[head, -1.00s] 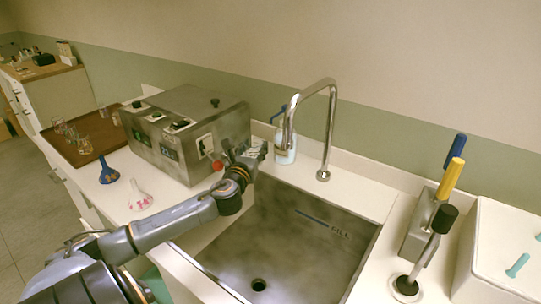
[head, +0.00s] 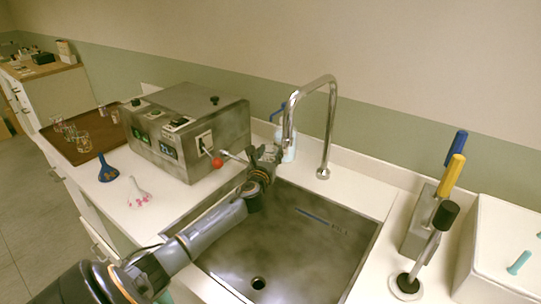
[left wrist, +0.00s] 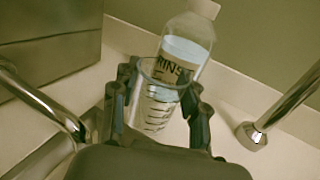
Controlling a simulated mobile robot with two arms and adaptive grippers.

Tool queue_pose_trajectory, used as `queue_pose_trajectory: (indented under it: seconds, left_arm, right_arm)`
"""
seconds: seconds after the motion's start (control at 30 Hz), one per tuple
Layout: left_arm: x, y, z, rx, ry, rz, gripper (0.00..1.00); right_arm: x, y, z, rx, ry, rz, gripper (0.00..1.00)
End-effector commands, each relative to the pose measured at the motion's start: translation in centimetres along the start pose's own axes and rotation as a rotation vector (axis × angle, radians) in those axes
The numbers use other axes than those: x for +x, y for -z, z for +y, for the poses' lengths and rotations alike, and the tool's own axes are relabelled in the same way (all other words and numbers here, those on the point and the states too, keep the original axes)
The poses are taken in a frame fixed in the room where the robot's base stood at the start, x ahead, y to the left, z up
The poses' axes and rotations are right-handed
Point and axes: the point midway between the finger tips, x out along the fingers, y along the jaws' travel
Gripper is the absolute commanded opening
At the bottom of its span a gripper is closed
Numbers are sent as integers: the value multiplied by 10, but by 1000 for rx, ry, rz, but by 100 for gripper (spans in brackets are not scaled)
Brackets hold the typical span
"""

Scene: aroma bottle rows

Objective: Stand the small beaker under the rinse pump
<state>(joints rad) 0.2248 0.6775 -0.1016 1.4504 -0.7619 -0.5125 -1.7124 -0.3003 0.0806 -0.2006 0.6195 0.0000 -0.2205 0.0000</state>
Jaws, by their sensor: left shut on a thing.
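My left gripper (head: 268,155) is over the counter strip behind the sink's left part, close to the rinse bottle. In the left wrist view my left gripper (left wrist: 158,105) is shut on the small clear beaker (left wrist: 150,115), which has dark graduation marks. The rinse pump bottle (left wrist: 190,42), with pale blue liquid and a "RINSE" label, stands right behind the beaker and partly overlaps it in the picture. In the head view the bottle (head: 290,151) is partly hidden by the tap, and its blue pump head (head: 279,113) shows above. Whether the beaker touches the counter, I cannot tell. My right gripper is not in view.
The chrome tap (head: 331,130) arches close to the right of my left gripper. A steel machine (head: 190,130) with a red-knobbed lever (head: 217,162) stands at left. The sink (head: 290,250) lies in front. A blue funnel-shaped vessel (head: 107,172) stands on the left counter.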

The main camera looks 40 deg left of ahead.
Motion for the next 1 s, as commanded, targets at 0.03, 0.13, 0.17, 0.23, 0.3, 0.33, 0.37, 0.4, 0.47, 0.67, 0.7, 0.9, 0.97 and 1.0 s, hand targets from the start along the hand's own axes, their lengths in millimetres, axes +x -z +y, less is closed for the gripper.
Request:
queue_pose_trajectory:
  seconds: [0.03, 0.13, 0.17, 0.23, 0.3, 0.33, 0.37, 0.4, 0.47, 0.67, 0.7, 0.9, 0.97, 1.0]
  left_arm:
    - [2, 2, 0, -4, -3, -2, 14]
    - [3, 2, 0, -1, -1, -3, 14]
    - [3, 2, 0, 0, -1, -3, 14]
    - [3, 2, 0, 0, -1, -3, 14]
    - [3, 3, 0, -1, -1, -2, 14]
    - [3, 4, -1, 0, -1, -2, 14]
    - [3, 5, -1, 0, -1, -2, 14]
    - [3, 6, 0, 0, -1, -2, 14]
    - [3, 8, 0, 0, -1, -2, 14]
    - [3, 10, 0, -1, -1, -1, 61]
    - [3, 10, 0, -1, -1, -1, 67]
    - [3, 10, 0, -1, -1, -2, 67]
    - [3, 10, 0, -1, -1, -2, 67]
    - [3, 9, 0, -1, -1, -2, 67]
  right_arm:
    - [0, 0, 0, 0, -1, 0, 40]
    - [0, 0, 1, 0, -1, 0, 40]
    - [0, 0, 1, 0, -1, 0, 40]
    - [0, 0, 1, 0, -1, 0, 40]
    - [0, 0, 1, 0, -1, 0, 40]
    - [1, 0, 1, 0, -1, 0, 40]
    - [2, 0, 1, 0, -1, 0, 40]
    - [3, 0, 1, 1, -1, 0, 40]
    - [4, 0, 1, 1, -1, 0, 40]
    - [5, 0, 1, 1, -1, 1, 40]
    - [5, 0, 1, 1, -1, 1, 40]
    - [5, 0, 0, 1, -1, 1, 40]
    - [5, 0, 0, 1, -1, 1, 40]
    - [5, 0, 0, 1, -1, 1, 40]
